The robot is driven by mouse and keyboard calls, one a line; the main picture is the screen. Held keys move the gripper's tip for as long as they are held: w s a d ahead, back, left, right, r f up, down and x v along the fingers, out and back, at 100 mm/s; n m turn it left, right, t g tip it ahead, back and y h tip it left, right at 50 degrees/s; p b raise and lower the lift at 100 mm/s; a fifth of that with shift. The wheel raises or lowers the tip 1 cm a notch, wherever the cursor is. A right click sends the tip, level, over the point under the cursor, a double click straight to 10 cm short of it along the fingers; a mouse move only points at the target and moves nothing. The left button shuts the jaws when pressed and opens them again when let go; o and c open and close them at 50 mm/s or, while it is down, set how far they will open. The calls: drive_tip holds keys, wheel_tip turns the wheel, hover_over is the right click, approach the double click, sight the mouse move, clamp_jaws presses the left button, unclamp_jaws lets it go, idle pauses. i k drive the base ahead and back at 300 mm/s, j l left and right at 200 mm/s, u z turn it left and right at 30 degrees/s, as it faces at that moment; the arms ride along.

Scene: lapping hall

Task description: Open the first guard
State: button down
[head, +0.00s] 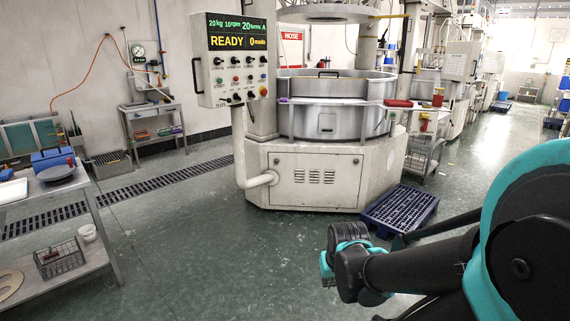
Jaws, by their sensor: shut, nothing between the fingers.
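The nearest lapping machine stands in the middle of the head view, and a round metal guard (310,122) rings its top. A black handle (328,74) shows at the guard's upper edge, and a small latch-like plate sits on its front. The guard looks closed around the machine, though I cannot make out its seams. My gripper (328,272) is low in front of the machine, well apart from the guard. It is small and partly hidden by my wrist; its fingers look shut and empty.
A control box (236,60) reading READY hangs left of the guard. A blue pallet (400,210) lies on the floor at the machine's right foot. A trolley (425,150) with a red item stands beyond it. A bench (50,190) is at the left. The front floor is clear.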

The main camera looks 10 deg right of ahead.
sight(302, 87)
drive_tip(key=i+z, duration=0.35)
drive_tip(key=i, duration=1.95)
